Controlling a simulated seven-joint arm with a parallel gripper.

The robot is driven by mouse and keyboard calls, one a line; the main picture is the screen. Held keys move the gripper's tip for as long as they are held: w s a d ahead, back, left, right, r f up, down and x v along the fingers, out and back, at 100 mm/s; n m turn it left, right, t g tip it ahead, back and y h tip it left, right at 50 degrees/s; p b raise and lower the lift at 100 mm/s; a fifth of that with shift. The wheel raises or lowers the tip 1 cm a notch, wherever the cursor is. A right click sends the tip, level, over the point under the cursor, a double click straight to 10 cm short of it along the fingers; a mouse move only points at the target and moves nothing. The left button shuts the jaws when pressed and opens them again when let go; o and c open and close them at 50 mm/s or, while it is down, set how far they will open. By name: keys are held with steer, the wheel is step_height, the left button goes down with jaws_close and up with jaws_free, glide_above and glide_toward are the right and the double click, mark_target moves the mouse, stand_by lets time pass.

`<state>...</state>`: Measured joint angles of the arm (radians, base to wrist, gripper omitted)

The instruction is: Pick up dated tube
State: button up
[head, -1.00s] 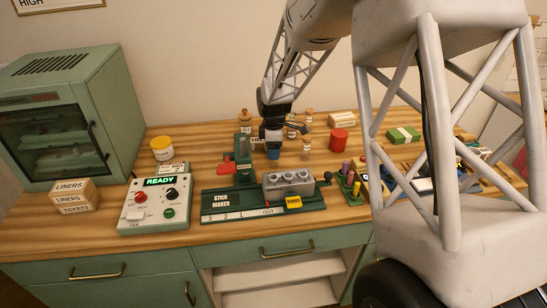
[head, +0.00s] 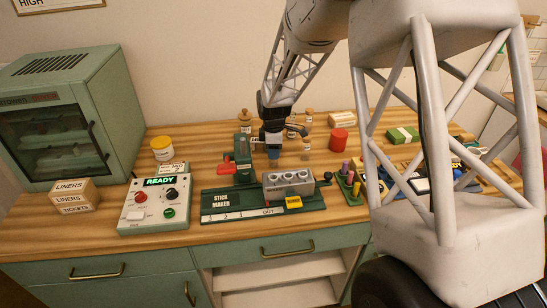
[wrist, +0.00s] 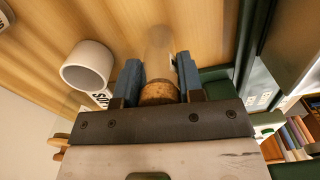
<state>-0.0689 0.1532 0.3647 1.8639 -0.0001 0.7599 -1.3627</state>
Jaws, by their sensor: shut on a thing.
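My gripper (wrist: 160,78) has its blue fingers shut on a clear tube (wrist: 159,45) with a cork end (wrist: 158,93). The cork end sits between the fingers and the clear length extends beyond them. No date can be read on it from here. In the head view my gripper (head: 273,155) is just behind the green stick maker (head: 221,202), to the right of its red-handled post (head: 243,160). The tube cannot be made out in that view.
A white cylinder (wrist: 86,66) lies left of the fingers in the wrist view. A grey block with holes (head: 288,183) is on the stick maker. A control box (head: 155,205) reads READY. Small corked jars (head: 307,143) and a red pot (head: 339,139) stand behind and right.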

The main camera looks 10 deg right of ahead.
steer(key=shift+c, duration=0.6)
steer(key=shift+r, duration=0.1)
steer(key=shift+r, duration=4.95)
steer(key=shift+d, duration=0.1)
steer(key=shift+s+d, duration=0.2)
steer(key=shift+d, duration=0.35)
steer(key=s+d+r, duration=0.1)
steer(key=s+d, duration=0.4)
steer(key=d, duration=0.5)
steer(key=s+d+r, duration=0.1)
steer(key=s+d, duration=0.4)
steer(key=d, duration=0.4)
steer(key=shift+s+d+r+m, duration=0.3)
steer(key=shift+d+m, duration=0.1)
steer(key=shift+w, duration=0.1)
steer(key=w+d, duration=0.2)
steer(key=w, duration=0.5)
steer(key=w+d+f, duration=0.1)
steer(key=w+d, duration=0.1)
steer(key=w, duration=0.6)
steer(key=shift+w+f, duration=0.2)
steer(key=shift+f, duration=0.05)
